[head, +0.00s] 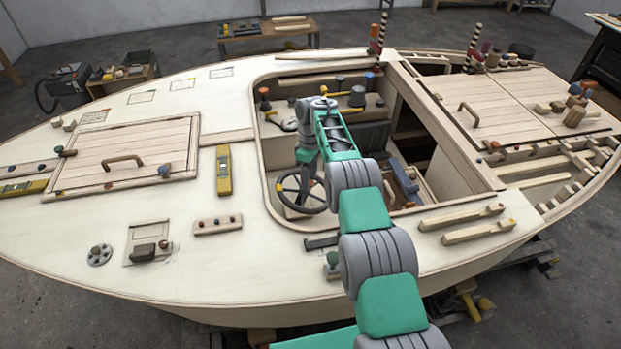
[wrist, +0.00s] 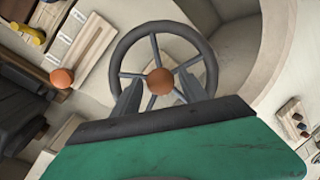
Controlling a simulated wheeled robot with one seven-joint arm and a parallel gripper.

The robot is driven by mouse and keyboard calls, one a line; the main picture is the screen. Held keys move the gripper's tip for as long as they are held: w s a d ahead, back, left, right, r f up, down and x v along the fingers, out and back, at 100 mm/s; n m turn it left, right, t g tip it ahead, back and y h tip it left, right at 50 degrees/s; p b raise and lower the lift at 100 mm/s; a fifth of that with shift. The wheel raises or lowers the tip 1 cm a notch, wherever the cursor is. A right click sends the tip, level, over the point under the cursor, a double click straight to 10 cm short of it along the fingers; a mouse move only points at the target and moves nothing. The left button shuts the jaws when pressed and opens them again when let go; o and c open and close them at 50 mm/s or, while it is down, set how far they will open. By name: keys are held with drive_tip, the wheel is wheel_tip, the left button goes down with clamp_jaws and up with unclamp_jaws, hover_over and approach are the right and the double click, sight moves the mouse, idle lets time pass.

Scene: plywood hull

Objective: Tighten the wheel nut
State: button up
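The dark steering wheel (head: 283,199) stands in the cockpit, and my arm partly covers it in the head view. In the wrist view the wheel (wrist: 121,52) fills the upper middle, with thin grey spokes. The wheel nut (wrist: 160,81) is a round orange-brown knob at its hub. My gripper (wrist: 160,76) points at the hub, its two grey fingers apart on either side of the nut in the picture. Whether the fingers reach the nut's depth or touch it I cannot tell. The nut cannot be made out in the head view.
The cockpit coaming (head: 262,175) surrounds the wheel closely. A dashboard shelf with knobs and small parts lies beyond it. An orange ball-shaped knob (wrist: 62,78) shows left of the wheel in the wrist view. A yellow level (head: 224,170) lies on the deck to the left.

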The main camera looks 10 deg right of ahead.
drive_tip(key=shift+o, duration=0.7)
wheel_tip(320, 180, up, 4)
drive_tip(key=shift+f+p, duration=0.1)
drive_tip(key=shift+p, duration=1.1)
drive_tip(key=f+b, duration=0.1)
drive_tip(key=b, duration=0.2)
drive_tip(key=shift+s, duration=0.1)
drive_tip(key=s+r+b, duration=0.1)
drive_tip(key=b, duration=0.3)
drive_tip(key=shift+s+r, duration=0.1)
drive_tip(key=shift+s, duration=0.05)
drive_tip(key=s+r+b, duration=0.7)
drive_tip(key=s+r, duration=0.2)
drive_tip(key=s, duration=0.3)
drive_tip(key=shift+s, duration=0.3)
